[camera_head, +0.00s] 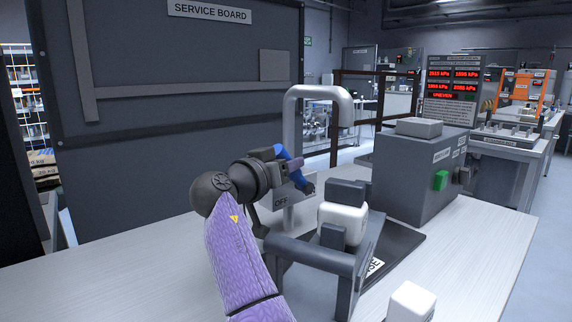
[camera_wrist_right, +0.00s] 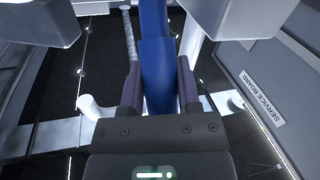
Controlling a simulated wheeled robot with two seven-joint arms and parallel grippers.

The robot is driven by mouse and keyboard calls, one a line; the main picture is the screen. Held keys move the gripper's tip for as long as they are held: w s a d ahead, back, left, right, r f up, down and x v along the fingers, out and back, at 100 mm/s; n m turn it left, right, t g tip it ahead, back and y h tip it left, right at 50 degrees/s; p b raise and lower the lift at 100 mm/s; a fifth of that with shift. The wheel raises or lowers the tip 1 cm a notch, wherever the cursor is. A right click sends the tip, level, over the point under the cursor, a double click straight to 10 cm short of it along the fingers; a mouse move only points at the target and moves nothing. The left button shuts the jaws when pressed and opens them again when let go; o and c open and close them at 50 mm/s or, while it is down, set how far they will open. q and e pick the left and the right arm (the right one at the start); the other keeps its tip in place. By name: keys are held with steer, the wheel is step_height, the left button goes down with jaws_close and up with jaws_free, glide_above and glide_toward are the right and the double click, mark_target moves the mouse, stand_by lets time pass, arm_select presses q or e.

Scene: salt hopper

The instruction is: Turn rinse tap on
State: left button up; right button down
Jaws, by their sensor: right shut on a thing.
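The rinse tap (camera_head: 289,118) is a pale grey pipe that rises from the bench and bends over to the right at the top. Its blue lever (camera_head: 284,150) shows beside the pipe, partly hidden by my gripper. A plate (camera_head: 281,202) reading "OFF" is low at the tap, partly covered by my arm. My right gripper (camera_head: 292,165) is shut on the blue lever. In the right wrist view the lever (camera_wrist_right: 157,72) runs between the two dark fingers. My left gripper is in neither view.
A dark grey frame (camera_head: 310,258) with a white container (camera_head: 343,222) stands right of my arm. A white block (camera_head: 411,301) is at the front. A grey box (camera_head: 408,177) with a green button (camera_head: 440,180) stands behind. The bench's left part (camera_head: 130,265) is clear.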

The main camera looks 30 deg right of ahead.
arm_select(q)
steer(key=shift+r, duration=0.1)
